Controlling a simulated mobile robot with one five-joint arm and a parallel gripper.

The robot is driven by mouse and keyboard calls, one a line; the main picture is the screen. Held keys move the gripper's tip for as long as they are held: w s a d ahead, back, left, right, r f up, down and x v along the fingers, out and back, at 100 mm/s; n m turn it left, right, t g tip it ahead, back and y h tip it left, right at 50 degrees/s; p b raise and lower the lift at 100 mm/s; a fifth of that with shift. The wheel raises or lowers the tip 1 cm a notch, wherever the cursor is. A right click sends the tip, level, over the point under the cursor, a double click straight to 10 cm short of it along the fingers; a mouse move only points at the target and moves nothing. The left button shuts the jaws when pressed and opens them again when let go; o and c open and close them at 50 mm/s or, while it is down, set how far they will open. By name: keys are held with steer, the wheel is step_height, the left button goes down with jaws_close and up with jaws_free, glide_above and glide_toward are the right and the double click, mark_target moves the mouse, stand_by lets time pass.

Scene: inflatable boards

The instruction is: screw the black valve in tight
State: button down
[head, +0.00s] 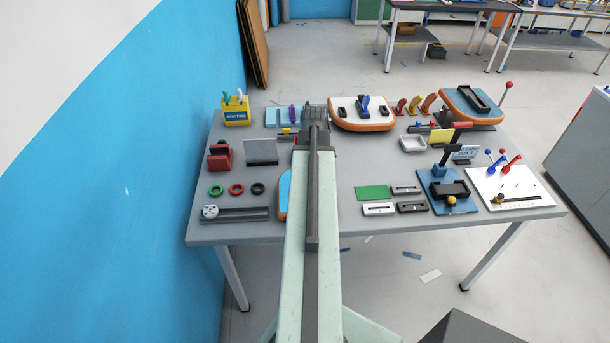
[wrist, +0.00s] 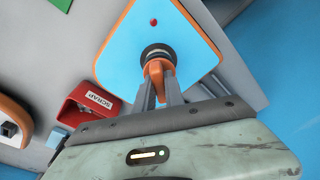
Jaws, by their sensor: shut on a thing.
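In the wrist view a blue board (wrist: 125,60) with an orange rim lies on the grey table. The black valve (wrist: 157,51) shows as a dark round collar at the board, with an orange tab (wrist: 157,72) on my side of it. My gripper (wrist: 160,92) is shut on the tab, one finger on each side. Whether the collar sits flush with the board is hidden by the viewing angle. In the head view my arm covers most of the board, leaving a blue and orange sliver (head: 284,195); the valve and fingertips are hidden there.
A red bin marked SCRAP (wrist: 92,103) stands close to the board. Black, red and green rings (head: 237,189) and a grey rail (head: 235,213) lie to the left. A green mat (head: 373,193) and small plates lie to the right. A blue wall (head: 150,150) borders the left.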

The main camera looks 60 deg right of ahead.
steer(key=m, duration=0.3)
steer(key=shift+m+h, duration=0.4)
steer(key=shift+m, duration=1.6)
steer(key=m, duration=0.3)
steer(key=shift+g, duration=0.3)
steer(key=m, duration=0.3)
steer(key=shift+m, duration=0.4)
